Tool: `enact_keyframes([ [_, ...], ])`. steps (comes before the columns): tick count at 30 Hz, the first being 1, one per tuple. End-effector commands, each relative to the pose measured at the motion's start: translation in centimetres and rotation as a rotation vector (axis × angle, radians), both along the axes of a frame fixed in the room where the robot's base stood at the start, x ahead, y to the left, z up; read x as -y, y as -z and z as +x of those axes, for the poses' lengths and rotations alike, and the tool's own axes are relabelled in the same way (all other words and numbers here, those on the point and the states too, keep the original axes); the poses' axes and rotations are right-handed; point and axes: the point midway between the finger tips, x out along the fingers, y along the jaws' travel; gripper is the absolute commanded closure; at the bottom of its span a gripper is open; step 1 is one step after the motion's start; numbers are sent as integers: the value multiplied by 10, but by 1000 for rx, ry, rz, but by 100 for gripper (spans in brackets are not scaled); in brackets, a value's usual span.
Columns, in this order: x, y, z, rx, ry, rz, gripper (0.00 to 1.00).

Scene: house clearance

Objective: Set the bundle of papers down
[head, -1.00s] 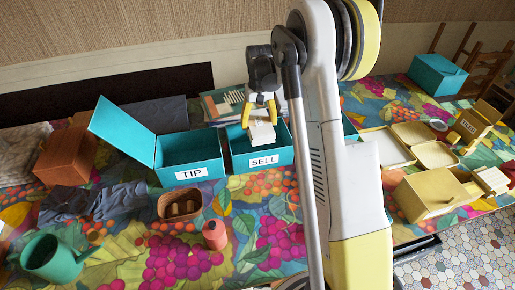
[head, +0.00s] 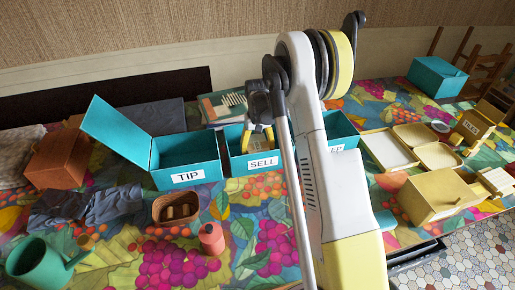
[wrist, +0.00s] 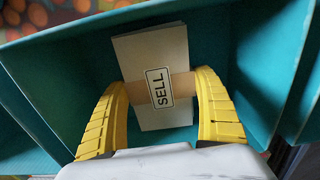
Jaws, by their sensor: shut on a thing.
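The bundle of papers (wrist: 150,50) is a cream stack with a brown band and a SELL label, seen in the wrist view between my yellow fingers. My gripper (wrist: 163,103) is shut on it at the band. In the head view my gripper (head: 258,140) reaches down inside the teal SELL box (head: 240,165), whose front wall and the fingers hide the bundle. The wrist view shows the teal walls (wrist: 60,75) around the bundle; I cannot tell whether it touches the box floor.
The teal TIP box (head: 187,180) with its lid up stands left of the SELL box. Another teal box (head: 342,128), partly hidden by my arm, stands to the right. A wicker basket (head: 160,215) and a pink canister (head: 211,238) stand in front.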

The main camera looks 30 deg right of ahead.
Motion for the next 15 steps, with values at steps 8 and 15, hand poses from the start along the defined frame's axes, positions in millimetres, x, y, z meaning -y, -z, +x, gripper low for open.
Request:
enact_keyframes([
  [8,0,3,0,0,0,0,0],
  [15,0,-2,0,0,0,0,0],
])
